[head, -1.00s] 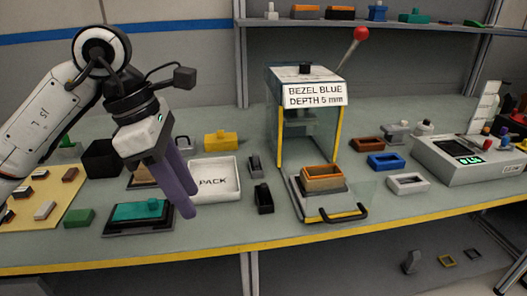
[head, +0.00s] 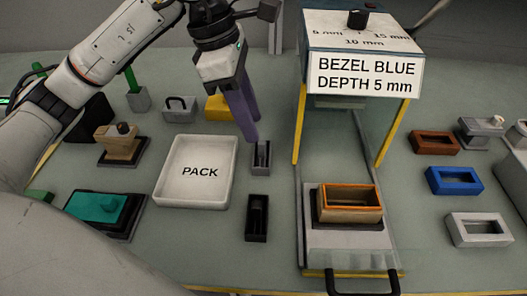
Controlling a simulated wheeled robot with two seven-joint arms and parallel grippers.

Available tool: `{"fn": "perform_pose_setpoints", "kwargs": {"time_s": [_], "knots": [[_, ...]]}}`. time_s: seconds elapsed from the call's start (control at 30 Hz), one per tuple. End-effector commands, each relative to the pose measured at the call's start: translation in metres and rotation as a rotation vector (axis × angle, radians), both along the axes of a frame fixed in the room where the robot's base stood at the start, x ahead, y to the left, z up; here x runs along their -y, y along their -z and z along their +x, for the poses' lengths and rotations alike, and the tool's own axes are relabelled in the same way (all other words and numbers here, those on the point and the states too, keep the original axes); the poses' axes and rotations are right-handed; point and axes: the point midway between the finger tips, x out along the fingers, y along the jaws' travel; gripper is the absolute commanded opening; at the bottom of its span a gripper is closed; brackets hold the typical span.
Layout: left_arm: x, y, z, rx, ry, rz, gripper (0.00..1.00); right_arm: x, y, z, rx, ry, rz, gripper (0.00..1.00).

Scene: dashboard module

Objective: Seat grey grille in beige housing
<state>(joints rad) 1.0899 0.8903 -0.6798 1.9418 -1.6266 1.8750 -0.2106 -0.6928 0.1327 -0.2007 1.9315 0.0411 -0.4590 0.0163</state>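The beige housing (head: 349,205) is an open box with an orange rim. It sits in a dark nest on the press's sliding tray, in front of the press. A small grey part that looks like the grille (head: 261,157) stands in a dark holder right of the PACK tray. My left gripper (head: 252,138) points down with its purple fingertips just above and left of that grey part. The fingers look slightly apart, with nothing visible between them. Whether they touch the part is unclear. My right gripper is not in view.
The press (head: 361,45) carries a sign reading "BEZEL BLUE DEPTH 5 mm". The white PACK tray (head: 165,190) is empty. A black holder (head: 257,218) stands nearby. Brown (head: 434,142), blue (head: 454,180) and white (head: 478,229) frames lie to the right. A teal part (head: 105,207) lies left.

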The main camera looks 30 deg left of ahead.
Motion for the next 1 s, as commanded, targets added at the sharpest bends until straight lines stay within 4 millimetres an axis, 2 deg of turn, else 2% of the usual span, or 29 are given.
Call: {"fn": "perform_pose_setpoints", "kwargs": {"time_s": [0.17, 0.4, 0.7, 0.77, 0.9, 0.93, 1.0], "knots": [[0.004, 0.015, 0.002, -0.003, 0.002, 0.000, 0.36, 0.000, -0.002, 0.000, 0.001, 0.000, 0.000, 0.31], [0.012, 0.048, 0.006, -0.002, 0.002, -0.001, 0.36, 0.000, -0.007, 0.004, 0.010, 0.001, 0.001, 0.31], [0.013, 0.053, 0.008, 0.002, 0.001, 0.000, 0.36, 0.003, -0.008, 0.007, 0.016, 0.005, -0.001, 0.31], [0.013, 0.053, 0.008, 0.002, 0.001, 0.000, 0.28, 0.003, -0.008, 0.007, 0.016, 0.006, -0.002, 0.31], [0.013, 0.053, 0.008, 0.002, 0.001, 0.000, 0.04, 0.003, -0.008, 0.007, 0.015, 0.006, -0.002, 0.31], [0.013, 0.053, 0.008, 0.002, 0.001, 0.000, 0.00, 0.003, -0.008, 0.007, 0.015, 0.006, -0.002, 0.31], [0.013, 0.053, 0.008, 0.002, 0.001, 0.000, 0.00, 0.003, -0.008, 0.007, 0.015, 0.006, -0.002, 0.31]]}}
